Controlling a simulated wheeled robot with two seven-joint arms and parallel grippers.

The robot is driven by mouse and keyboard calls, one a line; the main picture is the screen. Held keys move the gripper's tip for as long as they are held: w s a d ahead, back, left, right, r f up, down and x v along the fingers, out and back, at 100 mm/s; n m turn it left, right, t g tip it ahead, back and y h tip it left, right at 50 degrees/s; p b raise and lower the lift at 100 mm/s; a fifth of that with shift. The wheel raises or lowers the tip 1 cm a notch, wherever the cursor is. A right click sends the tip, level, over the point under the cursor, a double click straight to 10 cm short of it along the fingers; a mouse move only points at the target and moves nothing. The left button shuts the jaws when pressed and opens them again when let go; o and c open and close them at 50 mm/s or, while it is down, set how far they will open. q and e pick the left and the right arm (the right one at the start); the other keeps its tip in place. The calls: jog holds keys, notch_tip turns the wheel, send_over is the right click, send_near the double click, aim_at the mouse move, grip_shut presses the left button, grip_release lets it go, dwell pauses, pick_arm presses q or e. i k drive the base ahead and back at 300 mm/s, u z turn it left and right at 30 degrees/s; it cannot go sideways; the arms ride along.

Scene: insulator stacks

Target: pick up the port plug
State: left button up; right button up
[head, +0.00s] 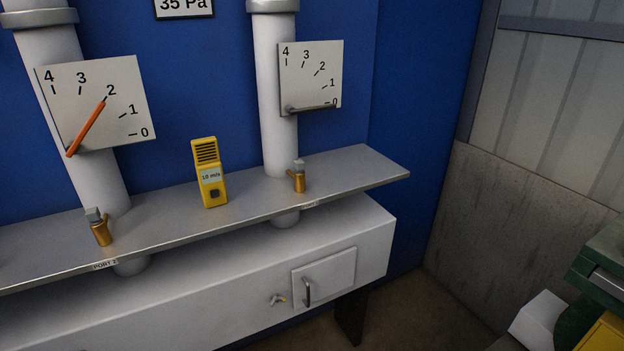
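Two brass port fittings stand on the grey metal shelf (240,218). The left fitting (102,233) is at the shelf's left part, above a label that seems to read PORT 2. The right fitting (298,182) stands at the foot of the right pipe. Neither of my grippers is in view.
A yellow meter (209,173) stands on the shelf between two white pipes carrying gauge plates (95,103) and (318,75). Below is a white cabinet (170,304) with a small handled door (340,275). Green and yellow equipment (600,270) stands at the lower right.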

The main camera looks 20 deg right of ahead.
aim_at(299, 165)
jog(key=z, duration=1.05)
jog(key=i, duration=0.95)
jog(key=u, duration=1.65)
